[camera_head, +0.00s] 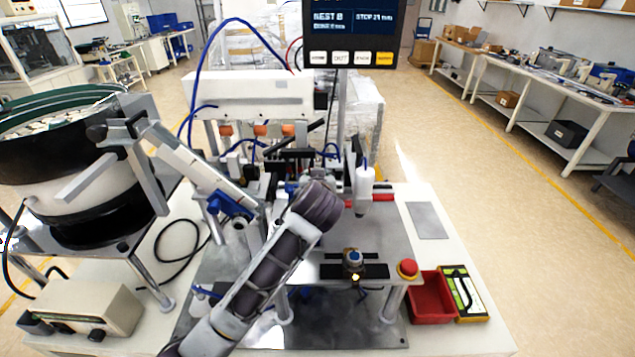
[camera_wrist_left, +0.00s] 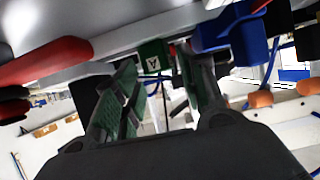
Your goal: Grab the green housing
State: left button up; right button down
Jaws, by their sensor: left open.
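The green housing (camera_wrist_left: 154,57) shows in the left wrist view as a small green block with a white mark on its face. It sits under a pale rail, between and beyond my fingertips. My left gripper (camera_wrist_left: 155,68) is open, with one green-padded finger on each side of the housing. I cannot tell whether either finger touches it. In the head view my left arm reaches up from the bottom into the middle of the station; its wrist hides the jaws, and I cannot make out the housing there. My right gripper is in neither view.
A blue block (camera_wrist_left: 236,36) is close right of the fingers and a red bar (camera_wrist_left: 45,62) is at left. The bowl feeder (camera_head: 85,190) stands left of the station. A red button (camera_head: 407,268) and red bin (camera_head: 431,300) are at front right. A display (camera_head: 350,30) hangs above.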

pick_arm(q)
jog(key=shift+x, duration=1)
jog(key=c, duration=0.7)
